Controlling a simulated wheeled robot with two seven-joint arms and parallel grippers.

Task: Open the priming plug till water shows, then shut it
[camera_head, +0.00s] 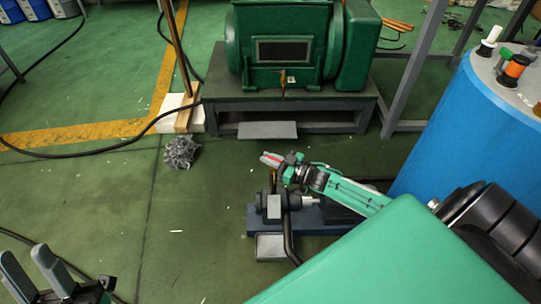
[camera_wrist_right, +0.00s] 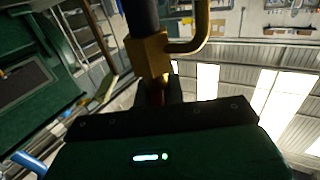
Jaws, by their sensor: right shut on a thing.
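The small pump (camera_head: 275,207) sits on a dark base on the floor, with a brass fitting (camera_head: 273,179) rising from its top. My right gripper (camera_head: 271,160) is at the top of this fitting, shut on a narrow red piece that appears to be the priming plug (camera_head: 270,157). In the right wrist view the brass fitting (camera_wrist_right: 148,55) with its bent side tube fills the top middle. I see no water at the fitting. My left gripper (camera_head: 35,272) is open and empty at the lower left.
A large green machine (camera_head: 284,48) stands on a grey bench (camera_head: 220,103) behind the pump. A blue tank (camera_head: 450,125) stands at the right. A grey tangled heap (camera_head: 180,151) and a black cable (camera_head: 60,155) lie on the floor. Floor left of the pump is mostly clear.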

